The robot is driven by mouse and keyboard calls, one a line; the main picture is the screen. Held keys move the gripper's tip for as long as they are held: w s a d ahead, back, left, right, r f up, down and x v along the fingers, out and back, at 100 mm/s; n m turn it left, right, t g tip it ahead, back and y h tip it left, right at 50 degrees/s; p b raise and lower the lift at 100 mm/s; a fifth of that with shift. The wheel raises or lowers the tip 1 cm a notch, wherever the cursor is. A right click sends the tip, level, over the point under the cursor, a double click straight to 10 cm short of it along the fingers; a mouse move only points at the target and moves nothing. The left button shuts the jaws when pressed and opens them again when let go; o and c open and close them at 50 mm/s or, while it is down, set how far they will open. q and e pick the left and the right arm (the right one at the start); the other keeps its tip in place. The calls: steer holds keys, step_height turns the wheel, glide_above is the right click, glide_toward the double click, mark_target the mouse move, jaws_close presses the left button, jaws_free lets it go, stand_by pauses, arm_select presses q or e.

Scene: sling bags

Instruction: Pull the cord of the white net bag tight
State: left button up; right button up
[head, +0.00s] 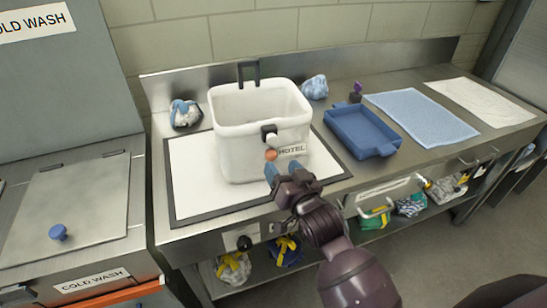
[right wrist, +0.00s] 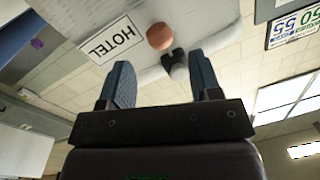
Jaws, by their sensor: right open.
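The white bag (head: 238,150) stands upright and open on the counter, with a HOTEL label (head: 292,150) on its front. A black and white cord fitting (head: 270,135) sits near its front rim, with an orange ball (head: 271,155) just below. My right gripper (head: 272,170) is open, just in front of and below the ball. In the right wrist view, the ball (right wrist: 160,37) and the dark and grey fitting (right wrist: 177,62) show between and beyond the open fingers (right wrist: 162,78); nothing is held. The cord itself is not clear. My left gripper is out of view.
A blue tray (head: 362,131) and a blue mat (head: 421,118) lie to the right. Small bundled bags (head: 186,114) (head: 314,87) sit behind. A shelf below holds several bundles (head: 233,267).

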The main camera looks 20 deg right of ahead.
mark_target(274, 157)
steer(key=w, duration=0.3)
steer(key=shift+w+a, duration=0.25)
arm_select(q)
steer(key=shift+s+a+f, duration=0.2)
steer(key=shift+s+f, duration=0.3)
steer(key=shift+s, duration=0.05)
arm_select(e)
steer(key=shift+w, duration=0.65)
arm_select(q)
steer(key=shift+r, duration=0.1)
